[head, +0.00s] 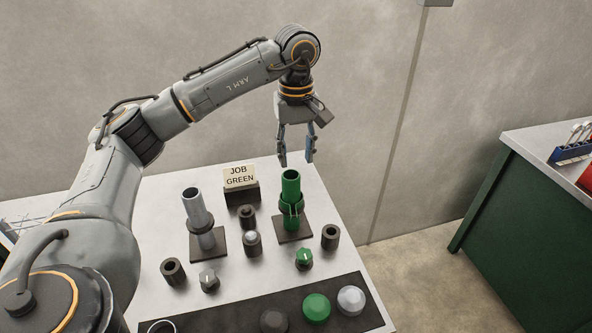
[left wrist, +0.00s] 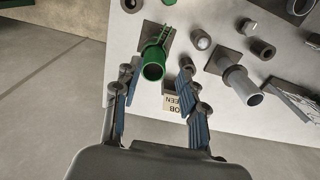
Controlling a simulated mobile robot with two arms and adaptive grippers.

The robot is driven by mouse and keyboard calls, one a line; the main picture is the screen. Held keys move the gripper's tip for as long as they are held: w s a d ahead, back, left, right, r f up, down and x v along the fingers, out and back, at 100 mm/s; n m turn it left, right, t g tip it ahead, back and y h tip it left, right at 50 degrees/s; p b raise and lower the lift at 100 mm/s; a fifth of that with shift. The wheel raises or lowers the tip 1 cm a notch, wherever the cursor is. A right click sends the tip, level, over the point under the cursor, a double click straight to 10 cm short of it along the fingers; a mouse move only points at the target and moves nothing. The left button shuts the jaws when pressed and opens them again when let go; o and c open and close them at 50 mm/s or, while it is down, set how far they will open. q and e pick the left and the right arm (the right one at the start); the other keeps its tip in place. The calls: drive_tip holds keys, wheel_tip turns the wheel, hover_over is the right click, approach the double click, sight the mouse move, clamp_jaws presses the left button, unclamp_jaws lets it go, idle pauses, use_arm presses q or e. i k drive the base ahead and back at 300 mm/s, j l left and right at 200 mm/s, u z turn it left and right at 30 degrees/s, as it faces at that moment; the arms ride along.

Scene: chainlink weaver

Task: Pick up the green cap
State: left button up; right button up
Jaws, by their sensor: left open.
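A green domed cap (head: 316,307) sits on a dark strip (head: 238,317) at the table's front edge, between a dark dome and a grey dome. A smaller green faceted cap-like piece (head: 304,256) stands on the table behind it; I cannot tell which is meant by green cap. My left gripper (head: 297,160) is open and empty, pointing down above a green tube (head: 291,184) on a dark square base. In the left wrist view the same tube (left wrist: 153,68) shows between the fingers (left wrist: 157,88). My right gripper is not in view.
A grey tube (head: 194,206) stands on its own base to the left. Several dark cylinders, a grey faceted piece (head: 209,280) and a "JOB GREEN" sign (head: 240,178) share the table. A green cabinet (head: 520,221) stands apart at the right.

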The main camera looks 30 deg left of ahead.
sight(316, 307)
drive_tip(key=k+l, duration=1.15)
drive_tip(key=k, duration=0.15)
